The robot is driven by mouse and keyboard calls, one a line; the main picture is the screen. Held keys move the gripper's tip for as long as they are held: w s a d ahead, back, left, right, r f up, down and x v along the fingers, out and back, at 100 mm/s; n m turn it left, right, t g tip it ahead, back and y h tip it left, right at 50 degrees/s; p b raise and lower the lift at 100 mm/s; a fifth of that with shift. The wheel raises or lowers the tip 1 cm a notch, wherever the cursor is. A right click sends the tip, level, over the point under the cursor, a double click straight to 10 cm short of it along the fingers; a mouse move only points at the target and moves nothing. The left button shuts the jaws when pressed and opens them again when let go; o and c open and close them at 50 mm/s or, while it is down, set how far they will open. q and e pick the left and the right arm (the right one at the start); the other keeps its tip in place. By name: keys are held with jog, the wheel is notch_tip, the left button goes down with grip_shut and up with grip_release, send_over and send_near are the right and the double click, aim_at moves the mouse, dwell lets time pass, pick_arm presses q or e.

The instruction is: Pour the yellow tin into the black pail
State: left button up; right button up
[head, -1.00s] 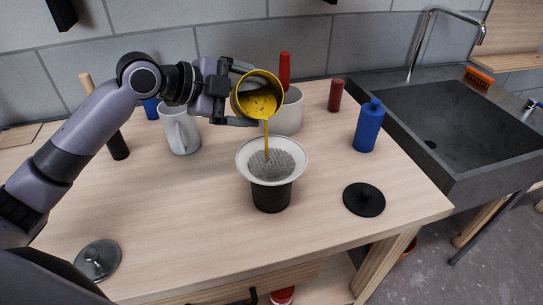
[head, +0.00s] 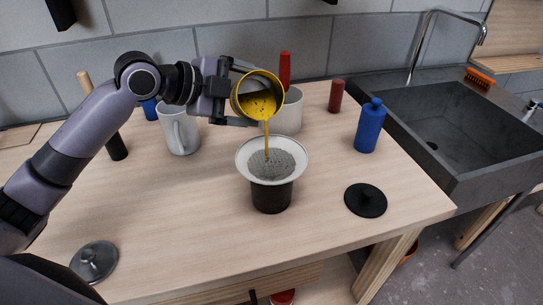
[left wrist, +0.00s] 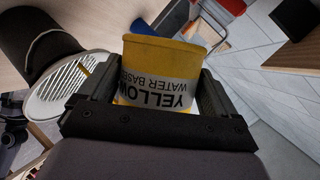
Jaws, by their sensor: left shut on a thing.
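My left gripper (head: 243,95) is shut on the yellow tin (head: 279,88), which is tilted with its mouth toward the head camera. A thin yellow stream runs from the tin's lip down into a white strainer with a grey mesh (head: 270,160). The strainer sits in the mouth of the black pail (head: 271,197) on the bench. In the left wrist view the tin (left wrist: 158,65) shows its "YELLOW WATER BASED" label between the fingers, with the strainer (left wrist: 62,90) to the left. The pail's inside is hidden by the strainer. My right gripper is not in view.
A white jug (head: 182,135), a white container (head: 291,112) and a red bottle (head: 285,68) stand behind. A blue bottle (head: 368,127), dark red cylinder (head: 336,96) and black lid (head: 365,200) are at right. A grey lid (head: 94,261) lies front left. The sink (head: 455,125) is far right.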

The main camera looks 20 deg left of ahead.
aim_at(252, 101)
pick_arm(q)
jog(key=shift+s+d+f+m+t+b, duration=0.1)
jog(key=shift+m+t+b, duration=0.2)
jog(key=shift+b, duration=0.8)
jog(key=shift+s+d+r+m+t+y+b, duration=0.15)
jog(key=shift+r+m+t+y+b, duration=0.4)
jog(key=shift+b, duration=0.7)
dwell(1.0)
jog(key=shift+s+d+f+m+t+b, duration=0.15)
jog(key=shift+s+d+f+m+b, duration=0.15)
jog(key=shift+s, duration=0.15)
jog(key=shift+s+d+f+m+t+b, duration=0.1)
jog(key=shift+s+d+f+m+b, duration=0.05)
jog(key=shift+s+d+m, duration=0.2)
dwell(0.9)
jog(key=shift+s+d+r+m+t, duration=0.2)
jog(key=shift+s+r+m+t, duration=0.2)
jog(key=shift+m+t, duration=0.2)
dwell(1.4)
